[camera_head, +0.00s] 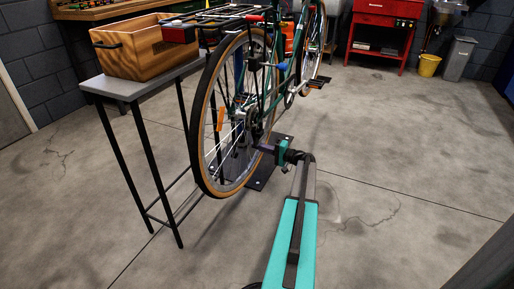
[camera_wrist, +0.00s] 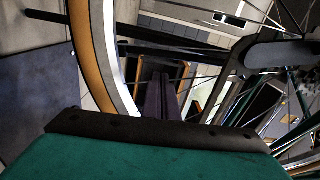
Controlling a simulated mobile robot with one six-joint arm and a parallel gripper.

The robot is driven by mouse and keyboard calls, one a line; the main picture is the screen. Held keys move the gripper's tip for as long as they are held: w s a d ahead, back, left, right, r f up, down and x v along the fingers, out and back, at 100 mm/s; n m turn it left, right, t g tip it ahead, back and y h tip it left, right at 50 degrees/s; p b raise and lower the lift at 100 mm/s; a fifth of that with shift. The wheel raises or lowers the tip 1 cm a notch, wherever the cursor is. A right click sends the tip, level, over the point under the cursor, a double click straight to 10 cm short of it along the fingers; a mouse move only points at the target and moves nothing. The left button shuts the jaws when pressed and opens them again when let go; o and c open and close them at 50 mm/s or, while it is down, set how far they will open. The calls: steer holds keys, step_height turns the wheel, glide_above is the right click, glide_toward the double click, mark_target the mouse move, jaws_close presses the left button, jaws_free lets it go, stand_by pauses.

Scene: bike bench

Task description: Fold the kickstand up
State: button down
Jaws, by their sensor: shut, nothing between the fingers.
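The green bicycle (camera_head: 283,75) stands upright, with its tan-walled wheel (camera_head: 197,130) toward me. I cannot tell whether my fingers touch anything.
A dark base plate (camera_head: 262,178) lies on the floor under the bicycle. A narrow grey table (camera_head: 140,88) with a wooden crate (camera_head: 145,50) stands close on the left. A red cabinet (camera_head: 385,20), yellow bucket (camera_head: 429,65) and grey bin (camera_head: 459,62) are at the back. The floor on the right is clear.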

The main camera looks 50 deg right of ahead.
mark_target(233, 135)
steer(key=b+x, duration=0.2)
steer(key=x, duration=0.6)
steer(key=shift+b, duration=0.3)
steer(key=shift+w+a, duration=0.1)
steer(key=shift+w, duration=0.05)
